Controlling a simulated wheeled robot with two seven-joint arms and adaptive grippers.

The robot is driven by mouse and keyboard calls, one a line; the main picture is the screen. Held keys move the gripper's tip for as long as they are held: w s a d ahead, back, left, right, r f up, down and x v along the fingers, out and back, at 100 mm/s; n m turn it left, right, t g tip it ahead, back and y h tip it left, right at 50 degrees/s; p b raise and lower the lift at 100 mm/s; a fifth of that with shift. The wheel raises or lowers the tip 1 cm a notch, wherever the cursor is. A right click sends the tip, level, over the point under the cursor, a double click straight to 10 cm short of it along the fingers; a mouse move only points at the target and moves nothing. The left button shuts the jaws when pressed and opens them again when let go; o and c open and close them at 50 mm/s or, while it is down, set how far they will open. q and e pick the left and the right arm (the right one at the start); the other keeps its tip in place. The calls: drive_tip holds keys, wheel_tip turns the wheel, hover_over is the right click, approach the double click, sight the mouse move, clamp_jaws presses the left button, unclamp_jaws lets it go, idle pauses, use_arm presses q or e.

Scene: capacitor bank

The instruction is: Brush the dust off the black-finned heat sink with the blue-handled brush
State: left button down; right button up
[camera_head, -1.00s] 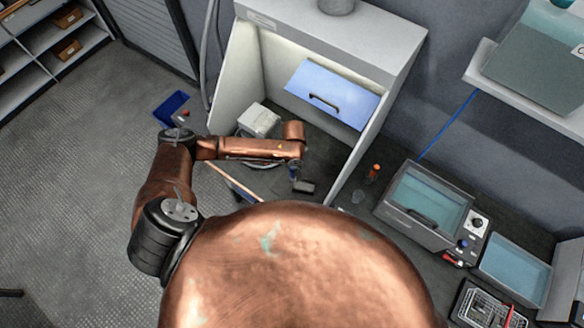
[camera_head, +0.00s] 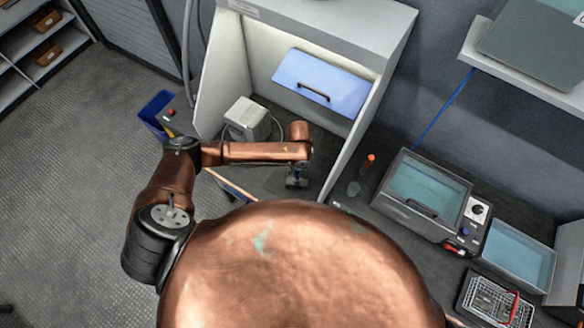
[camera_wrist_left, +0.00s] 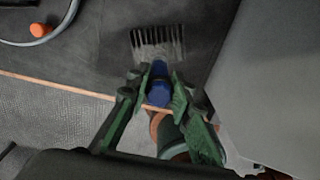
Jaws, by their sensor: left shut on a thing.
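My left gripper (camera_wrist_left: 160,100) shows in the left wrist view with green fingers closed around the blue handle (camera_wrist_left: 159,82) of the brush. The black-finned heat sink (camera_wrist_left: 157,42) is a dark block with pale, dusty-looking fins just beyond the brush. The brush's tip is at or over the near edge of the fins; I cannot tell if it touches. In the head view my left gripper (camera_head: 297,172) hangs over the dark bench inside the white booth, with a dark piece at its lower end. The brush's bristles are not clearly visible. My right gripper is not in view.
An orange-capped item (camera_head: 370,158) and a tank (camera_head: 425,195) stand to the right. A blue bin (camera_head: 155,110) is at left.

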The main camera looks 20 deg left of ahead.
use_arm(q)
drive_tip(key=w+d+b, duration=0.1)
drive_tip(key=d+b, duration=0.2)
drive_tip(key=d, duration=0.3)
drive_tip(key=shift+s+a+p, duration=0.2)
drive_tip(key=shift+a+p, duration=0.4)
drive_tip(key=shift+a, duration=0.75)
drive_tip(key=shift+s+a+p, duration=0.2)
drive_tip(key=shift+a+p, duration=0.35)
drive_tip(key=shift+a, duration=0.75)
drive_tip(key=shift+s+a+p, duration=0.55)
drive_tip(key=shift+a+p, duration=0.4)
drive_tip(key=shift+a, duration=2.05)
wheel_tip(320, 180, up, 8)
drive_tip(key=p, duration=0.7)
drive_tip(key=shift+p, duration=0.3)
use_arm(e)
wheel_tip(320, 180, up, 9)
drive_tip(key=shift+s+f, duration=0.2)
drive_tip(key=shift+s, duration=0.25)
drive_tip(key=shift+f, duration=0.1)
